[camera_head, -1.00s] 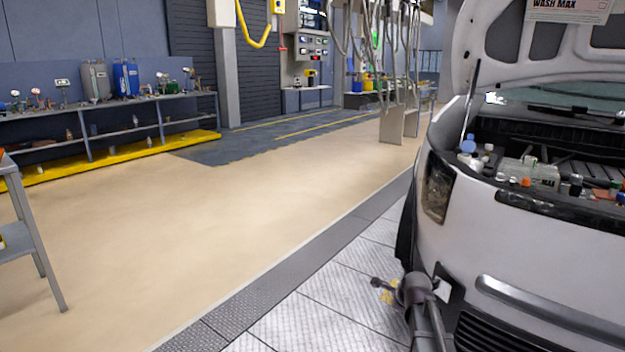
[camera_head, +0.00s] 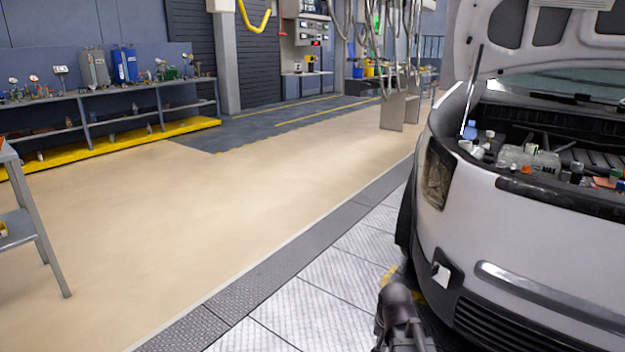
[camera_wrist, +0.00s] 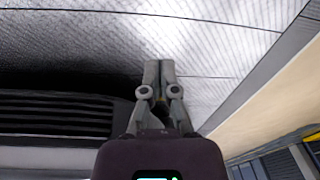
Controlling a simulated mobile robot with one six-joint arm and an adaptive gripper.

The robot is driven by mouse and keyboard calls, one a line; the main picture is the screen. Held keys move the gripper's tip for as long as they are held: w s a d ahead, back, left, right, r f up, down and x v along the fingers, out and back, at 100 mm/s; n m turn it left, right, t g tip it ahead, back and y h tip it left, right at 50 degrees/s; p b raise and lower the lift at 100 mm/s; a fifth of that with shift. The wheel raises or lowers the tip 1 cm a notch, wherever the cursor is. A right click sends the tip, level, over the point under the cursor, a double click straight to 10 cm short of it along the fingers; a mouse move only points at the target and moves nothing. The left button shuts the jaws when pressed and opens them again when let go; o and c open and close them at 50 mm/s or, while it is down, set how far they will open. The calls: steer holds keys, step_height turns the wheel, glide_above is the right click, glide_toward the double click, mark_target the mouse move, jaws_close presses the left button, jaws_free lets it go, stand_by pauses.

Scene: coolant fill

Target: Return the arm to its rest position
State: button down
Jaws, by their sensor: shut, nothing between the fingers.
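My gripper (camera_wrist: 159,72) shows in the wrist view with its two fingertips together and nothing between them. It hangs over the ribbed metal floor plates (camera_wrist: 230,40), beside the dark grille (camera_wrist: 55,112) of the car. In the head view, part of my arm shows at the bottom, low in front of the white car (camera_head: 500,230); the fingers cannot be made out there. The car's hood (camera_head: 540,50) is raised and its engine bay is open.
A grey metal stand (camera_head: 30,225) is at the left edge. A long workbench (camera_head: 110,95) with a yellow base runs along the back wall. Hoses (camera_head: 385,50) hang at the back. The beige floor (camera_head: 230,220) in the middle is clear.

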steer(key=s+a+n+g, duration=0.1)
steer(key=s+n, duration=0.4)
step_height(320, 180, up, 38)
steer(key=p, duration=3.8)
steer(key=shift+s+d, duration=0.1)
steer(key=shift+s, duration=0.05)
